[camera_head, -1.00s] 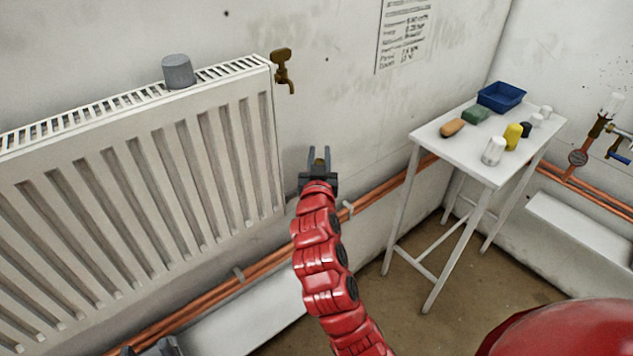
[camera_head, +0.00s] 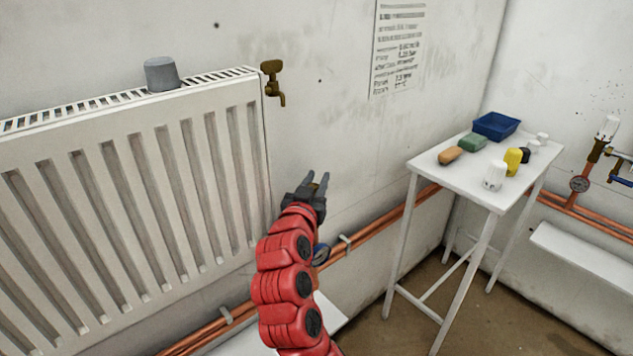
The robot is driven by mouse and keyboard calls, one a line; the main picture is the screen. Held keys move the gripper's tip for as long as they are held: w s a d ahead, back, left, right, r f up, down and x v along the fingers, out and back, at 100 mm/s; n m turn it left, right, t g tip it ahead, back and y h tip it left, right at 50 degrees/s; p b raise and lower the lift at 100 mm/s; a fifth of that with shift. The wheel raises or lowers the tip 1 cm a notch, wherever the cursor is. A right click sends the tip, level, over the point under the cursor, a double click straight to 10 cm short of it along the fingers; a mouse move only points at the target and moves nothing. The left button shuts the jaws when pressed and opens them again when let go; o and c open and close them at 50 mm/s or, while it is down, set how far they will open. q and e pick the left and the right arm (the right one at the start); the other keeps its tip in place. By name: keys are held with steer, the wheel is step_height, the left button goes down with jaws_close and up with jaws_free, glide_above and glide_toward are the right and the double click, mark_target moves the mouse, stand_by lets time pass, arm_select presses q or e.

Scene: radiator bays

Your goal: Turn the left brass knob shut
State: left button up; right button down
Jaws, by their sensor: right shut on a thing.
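A brass tap (camera_head: 273,80) with a flat brass knob (camera_head: 271,66) on top stands out from the wall at the radiator's upper right corner. My right gripper (camera_head: 317,181) is below and to the right of it, clear of the knob, in front of the wall. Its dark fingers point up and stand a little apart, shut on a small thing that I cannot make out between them. My left gripper is not in view.
A white radiator (camera_head: 130,205) fills the left, with a grey cylinder (camera_head: 161,74) on top. Copper pipes (camera_head: 376,223) run low along the wall; a blue ring (camera_head: 321,255) shows beside my arm. A white table (camera_head: 437,177) at right holds a blue tray (camera_head: 495,126) and several small items.

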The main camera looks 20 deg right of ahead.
steer(key=c, duration=0.7)
jaws_free()
steer(key=shift+d, duration=0.1)
steer(key=p+v, duration=0.1)
steer(key=v, duration=1.6)
steer(key=shift+s+a, duration=0.15)
steer(key=shift+a, duration=0.1)
